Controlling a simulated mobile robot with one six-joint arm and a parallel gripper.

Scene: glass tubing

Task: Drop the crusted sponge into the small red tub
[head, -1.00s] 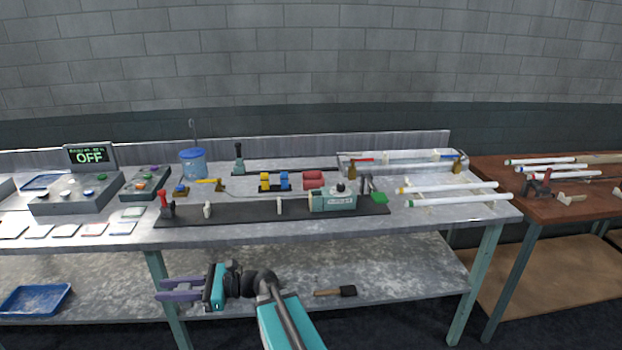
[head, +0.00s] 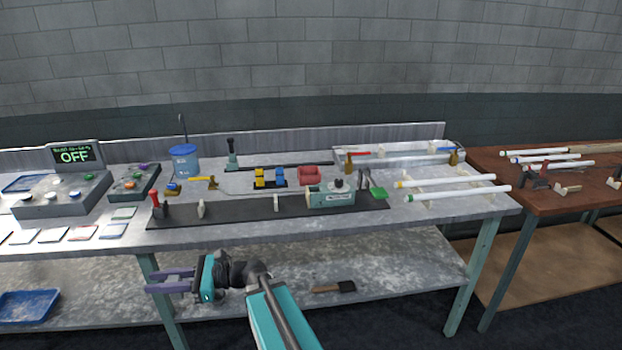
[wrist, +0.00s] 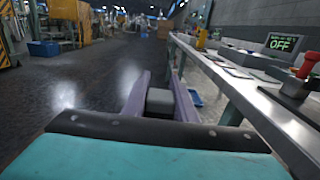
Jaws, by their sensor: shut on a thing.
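My gripper (head: 152,281) is in front of the bench, below the height of its top, with its purple fingers pointing left. In the wrist view the fingers (wrist: 158,90) are shut on a dark grey block, which looks like the crusted sponge (wrist: 160,101). The sponge cannot be made out in the head view. The small red tub (head: 309,176) stands on the bench top near the middle, behind the green-and-white machine and well up and right of my gripper.
The green-and-white machine (head: 331,195) sits on a dark rail. A red-handled post (head: 157,207) stands at the rail's left end. A blue bucket (head: 184,161) is at the back. White tubes (head: 458,194) lie on the right. A brush (head: 334,287) lies on the lower shelf.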

